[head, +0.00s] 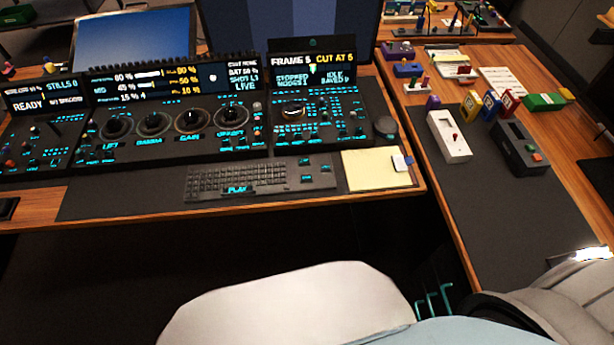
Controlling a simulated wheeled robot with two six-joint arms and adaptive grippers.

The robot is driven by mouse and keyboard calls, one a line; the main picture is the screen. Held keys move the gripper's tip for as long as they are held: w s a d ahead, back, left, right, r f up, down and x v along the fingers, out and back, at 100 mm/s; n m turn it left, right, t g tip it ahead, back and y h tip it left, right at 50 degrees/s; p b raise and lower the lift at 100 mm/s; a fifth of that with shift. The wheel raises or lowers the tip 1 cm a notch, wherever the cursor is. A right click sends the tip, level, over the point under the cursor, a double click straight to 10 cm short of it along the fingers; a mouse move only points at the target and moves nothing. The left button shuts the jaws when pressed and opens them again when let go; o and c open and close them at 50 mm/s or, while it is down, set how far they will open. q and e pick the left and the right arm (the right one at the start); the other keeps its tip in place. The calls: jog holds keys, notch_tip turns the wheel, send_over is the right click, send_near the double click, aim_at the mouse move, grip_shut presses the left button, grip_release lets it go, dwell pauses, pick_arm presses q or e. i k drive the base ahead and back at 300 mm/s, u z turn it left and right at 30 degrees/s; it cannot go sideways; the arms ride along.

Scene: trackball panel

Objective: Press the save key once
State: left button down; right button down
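A black keyboard (236,180) lies on the dark mat at the front of the desk. Its lit lower key reads PLAY. Several keys with cyan legends sit at its right end (306,170), too small to read, so I cannot tell which one is the save key. Behind it stands the trackball panel (170,128), with large dials under a lit display. The right panel section (300,112) has a ball in a ring and many small lit keys. Its screen (312,72) shows FRAME 5, CUT AT 5 and STOPPED. Neither gripper is visible.
A yellow notepad (376,169) lies right of the keyboard. The right side table (480,215) holds a white box (449,136), a dark box (519,148) and several small coloured items. Its front dark mat is bare. A pale rounded shape fills the bottom middle.

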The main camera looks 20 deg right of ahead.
aim_at(304, 179)
jog(key=u, duration=0.45)
jog(key=k, duration=0.5)
jog(key=u, duration=0.5)
